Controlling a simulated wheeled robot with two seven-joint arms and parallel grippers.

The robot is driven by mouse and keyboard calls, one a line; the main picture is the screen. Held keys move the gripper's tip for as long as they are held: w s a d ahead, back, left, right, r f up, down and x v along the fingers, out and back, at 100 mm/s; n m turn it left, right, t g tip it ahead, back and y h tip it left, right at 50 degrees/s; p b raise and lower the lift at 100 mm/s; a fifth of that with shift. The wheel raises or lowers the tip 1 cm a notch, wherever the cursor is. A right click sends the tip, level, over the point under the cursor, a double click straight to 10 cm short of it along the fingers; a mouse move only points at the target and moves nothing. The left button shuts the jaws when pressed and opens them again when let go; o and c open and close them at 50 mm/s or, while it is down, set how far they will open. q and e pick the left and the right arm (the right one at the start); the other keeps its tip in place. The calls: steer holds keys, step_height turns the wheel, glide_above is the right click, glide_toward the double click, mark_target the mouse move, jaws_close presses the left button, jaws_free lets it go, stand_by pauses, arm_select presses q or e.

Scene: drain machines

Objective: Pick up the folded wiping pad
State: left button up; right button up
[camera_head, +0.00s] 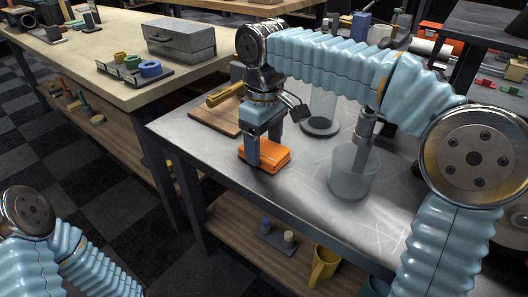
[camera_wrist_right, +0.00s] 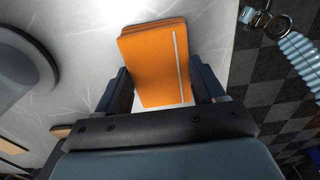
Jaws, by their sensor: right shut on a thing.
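The folded wiping pad (camera_head: 268,157) is orange and lies at the front left of the grey metal table (camera_head: 305,205). In the right wrist view the pad (camera_wrist_right: 155,62) shows layered edges and a pale stripe, and it sits between my two fingers. My right gripper (camera_head: 262,150) points down over the pad, with its fingers at the pad's sides, and is shut on it. I cannot tell whether the pad is clear of the tabletop. My left arm shows at the lower left, but its gripper is out of view.
A frosted cylindrical vessel (camera_head: 354,172) with an upright shaft stands right of the pad. A clear cylinder (camera_head: 322,112) stands behind. A wooden board (camera_head: 218,116) with a yellow tool lies to the left. A lower shelf holds a yellow mug (camera_head: 323,266).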

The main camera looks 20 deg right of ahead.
mark_target(265, 149)
steer(key=shift+r, duration=0.1)
steer(key=shift+r+p, duration=0.3)
steer(key=shift+r, duration=0.2)
step_height(265, 149, up, 3)
steer(key=shift+s+f+p, duration=0.15)
steer(key=shift+p, duration=0.35)
steer(key=s+r, duration=0.3)
steer(key=s, duration=0.1)
steer(key=s+d+r, duration=0.1)
steer(key=s+r, duration=0.2)
steer(key=s, duration=0.2)
steer(key=s+r+p, duration=0.1)
steer(key=s+r, duration=0.2)
steer(key=s, duration=0.1)
steer(key=shift+s+d+r, duration=0.1)
steer(key=shift+s+d, duration=0.2)
steer(key=shift+d, duration=0.1)
